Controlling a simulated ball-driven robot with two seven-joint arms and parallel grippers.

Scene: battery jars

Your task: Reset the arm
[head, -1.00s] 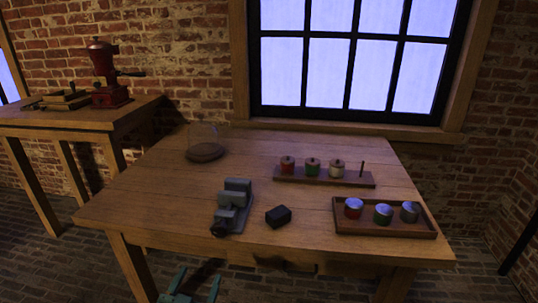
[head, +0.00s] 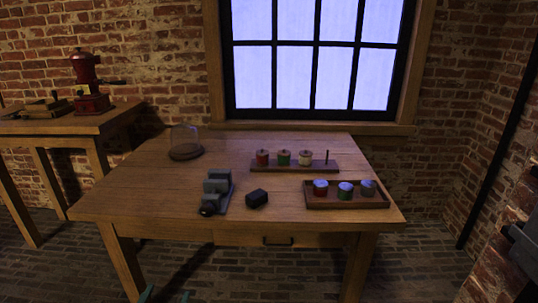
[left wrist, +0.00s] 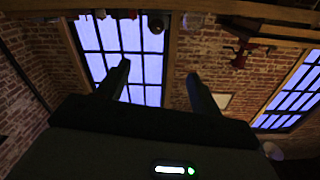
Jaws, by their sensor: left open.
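My left gripper (head: 166,296) shows only as teal tips at the bottom edge of the head view, low in front of the wooden table (head: 140,197). Its two dark fingers are spread apart in the left wrist view (left wrist: 158,82), with nothing between them. The window and brick wall show beyond them, tilted in that view. The rest of the left arm is hidden below the head view. My right gripper is not in view.
On the table stand a glass dome (head: 186,146), a grey vise-like device (head: 217,190), a black block (head: 257,198), a rack (head: 326,168) with three coloured jars and a tray (head: 345,206) with three lidded jars. A red grinder (head: 90,85) stands on the left table.

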